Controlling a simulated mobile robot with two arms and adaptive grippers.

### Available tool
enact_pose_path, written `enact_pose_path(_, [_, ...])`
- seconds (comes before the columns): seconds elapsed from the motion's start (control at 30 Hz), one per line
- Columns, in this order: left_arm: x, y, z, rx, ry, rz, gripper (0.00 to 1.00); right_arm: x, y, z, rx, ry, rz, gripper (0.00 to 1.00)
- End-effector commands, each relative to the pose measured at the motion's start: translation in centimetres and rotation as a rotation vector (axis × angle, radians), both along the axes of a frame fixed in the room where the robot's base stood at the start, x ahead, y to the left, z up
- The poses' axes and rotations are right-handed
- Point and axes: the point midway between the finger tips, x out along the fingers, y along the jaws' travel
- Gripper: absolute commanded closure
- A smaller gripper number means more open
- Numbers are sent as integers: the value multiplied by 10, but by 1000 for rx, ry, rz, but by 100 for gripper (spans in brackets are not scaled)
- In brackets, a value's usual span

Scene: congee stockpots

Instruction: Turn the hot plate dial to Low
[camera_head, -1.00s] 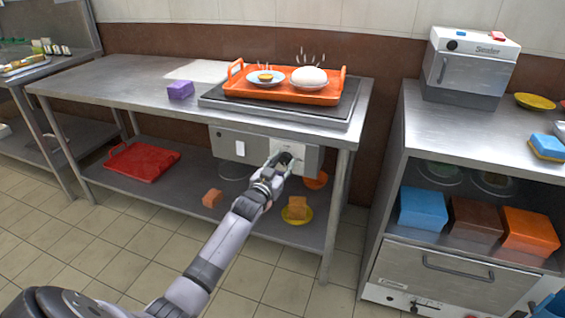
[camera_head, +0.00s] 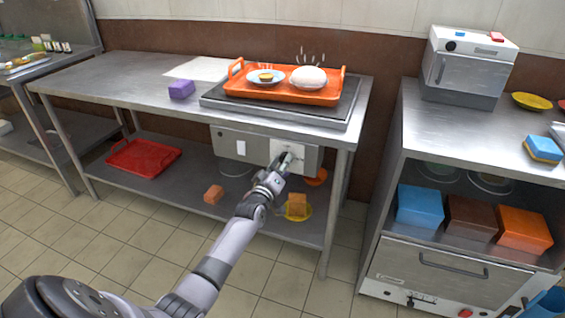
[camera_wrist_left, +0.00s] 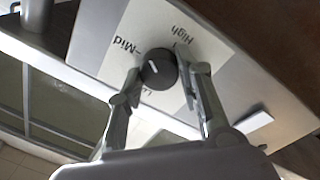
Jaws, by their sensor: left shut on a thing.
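The hot plate (camera_head: 345,120) is a dark slab set on the steel table, with an orange tray (camera_head: 328,97) on it. Its dial (camera_wrist_left: 158,70) is a round dark knob with a white mark, on a white label plate (camera_head: 298,149) at the table's front. In the left wrist view the label reads "High" and "Mid", upside down; a third word is partly hidden by the dial and finger. The white mark's exact setting is hard to tell. My left gripper (camera_wrist_left: 167,82) is shut on the dial, and in the head view (camera_head: 288,160) it reaches the plate. My right gripper is out of view.
The tray holds a plate with a small yellow item and a white rounded item. A red tray (camera_head: 143,158) and an orange block on a yellow plate (camera_head: 297,218) sit on the shelf below. A separate counter (camera_head: 455,125) stands at the right.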

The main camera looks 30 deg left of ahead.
Motion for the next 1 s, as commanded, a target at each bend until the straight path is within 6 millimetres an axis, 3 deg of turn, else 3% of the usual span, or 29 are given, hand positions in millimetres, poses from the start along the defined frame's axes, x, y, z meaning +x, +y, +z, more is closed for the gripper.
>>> enact_pose_path(0.43, [0, 0, -2, -416, -99, 1, 95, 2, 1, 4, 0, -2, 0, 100])
enact_pose_path(1.0, [0, -2, -3, -943, -225, 2, 95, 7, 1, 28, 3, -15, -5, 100])
